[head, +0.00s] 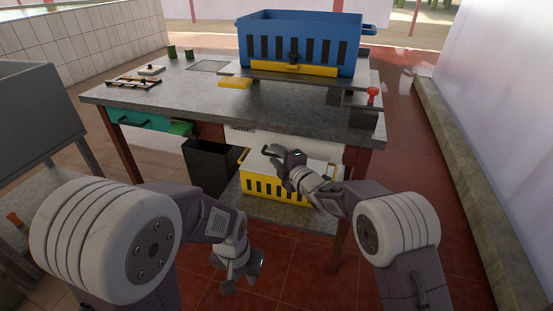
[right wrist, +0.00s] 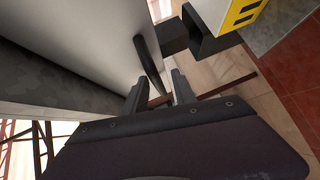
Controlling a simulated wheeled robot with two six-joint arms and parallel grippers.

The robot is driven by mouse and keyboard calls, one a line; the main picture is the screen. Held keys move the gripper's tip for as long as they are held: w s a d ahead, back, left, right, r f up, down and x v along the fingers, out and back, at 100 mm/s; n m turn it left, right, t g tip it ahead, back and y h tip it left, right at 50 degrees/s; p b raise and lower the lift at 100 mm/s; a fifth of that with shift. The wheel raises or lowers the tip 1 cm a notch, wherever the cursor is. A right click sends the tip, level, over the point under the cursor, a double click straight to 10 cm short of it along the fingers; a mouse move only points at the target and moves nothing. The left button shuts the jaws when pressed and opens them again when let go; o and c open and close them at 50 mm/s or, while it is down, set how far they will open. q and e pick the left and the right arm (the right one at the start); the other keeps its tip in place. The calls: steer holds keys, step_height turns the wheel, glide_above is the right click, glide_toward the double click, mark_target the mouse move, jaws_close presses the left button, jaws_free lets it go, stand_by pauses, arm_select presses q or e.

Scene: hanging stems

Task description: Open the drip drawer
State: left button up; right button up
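The drip drawer has a pale front (head: 320,147) with dark lettering at its left end, under the right part of the worktop in the head view. Its front (right wrist: 95,40) fills the upper left of the right wrist view and carries a dark bar handle (right wrist: 148,62). The drawer looks shut. My right gripper (head: 274,157) is in front of it, partly hiding it in the head view. In the right wrist view its two fingers (right wrist: 157,88) are apart, with the handle's near end between or just beyond their tips; contact is unclear. My left gripper (head: 243,274) hangs low over the floor, away from the drawer.
A yellow slotted crate (head: 262,190) and a black bin (head: 207,166) stand below the drawer, close under my right gripper. A teal drawer (head: 140,117) is at the left of the worktop (head: 200,100). A blue crate (head: 310,25) stands on top. Open floor lies right.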

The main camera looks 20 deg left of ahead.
jaws_close()
stand_by(1.5)
